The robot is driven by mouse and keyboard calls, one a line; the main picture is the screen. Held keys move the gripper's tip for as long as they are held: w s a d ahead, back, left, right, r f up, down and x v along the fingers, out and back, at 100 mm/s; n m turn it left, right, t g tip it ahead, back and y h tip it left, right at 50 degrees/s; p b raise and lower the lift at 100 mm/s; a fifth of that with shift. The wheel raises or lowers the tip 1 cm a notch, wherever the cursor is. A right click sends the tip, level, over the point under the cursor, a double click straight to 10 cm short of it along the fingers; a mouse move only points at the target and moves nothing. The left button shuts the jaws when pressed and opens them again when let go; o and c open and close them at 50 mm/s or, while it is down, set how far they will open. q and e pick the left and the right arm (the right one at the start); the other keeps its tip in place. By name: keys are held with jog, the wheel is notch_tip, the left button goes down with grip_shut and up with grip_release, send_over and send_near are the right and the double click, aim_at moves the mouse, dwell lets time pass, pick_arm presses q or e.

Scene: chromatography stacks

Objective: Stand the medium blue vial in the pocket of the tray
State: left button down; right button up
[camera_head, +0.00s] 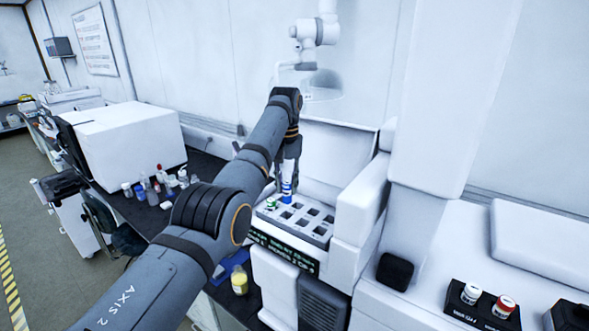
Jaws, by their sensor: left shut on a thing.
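The blue vial (287,190) has a blue and white body and is upright at the back left part of the tray. My left gripper (288,176) comes down from above and is shut on its upper end. The grey tray (316,238) has rows of square dark pockets, most of them empty. The vial's lower end is at the tray's back row; I cannot tell whether it is inside a pocket or just above it. The gripper's fingers are small and partly hidden by my arm. My right gripper is not in view.
A green-capped vial (271,203) stands at the tray's left end. A white housing wall (357,205) rises right of the tray. Several bottles (152,193) stand by a white box (130,145) at left. A black block (485,308) holds white- and red-capped vials at lower right.

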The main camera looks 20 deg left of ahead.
aim_at(286, 194)
pick_arm(q)
jog(key=shift+w, duration=0.55)
jog(key=shift+r, duration=0.15)
jog(key=shift+s+r, duration=0.2)
jog(key=shift+s, duration=1.05)
jog(key=shift+s+f, duration=0.4)
jog(key=shift+f, duration=0.25)
jog(key=shift+w+f, duration=0.7)
jog(key=shift+f, duration=0.3)
jog(key=shift+w+f, duration=0.2)
jog(key=shift+f, duration=0.15)
jog(key=shift+s, duration=0.15)
jog(key=shift+s+r, duration=0.15)
jog(key=shift+s, duration=0.15)
jog(key=shift+w, duration=0.25)
jog(key=shift+s, duration=0.15)
jog(key=shift+s+r, duration=0.1)
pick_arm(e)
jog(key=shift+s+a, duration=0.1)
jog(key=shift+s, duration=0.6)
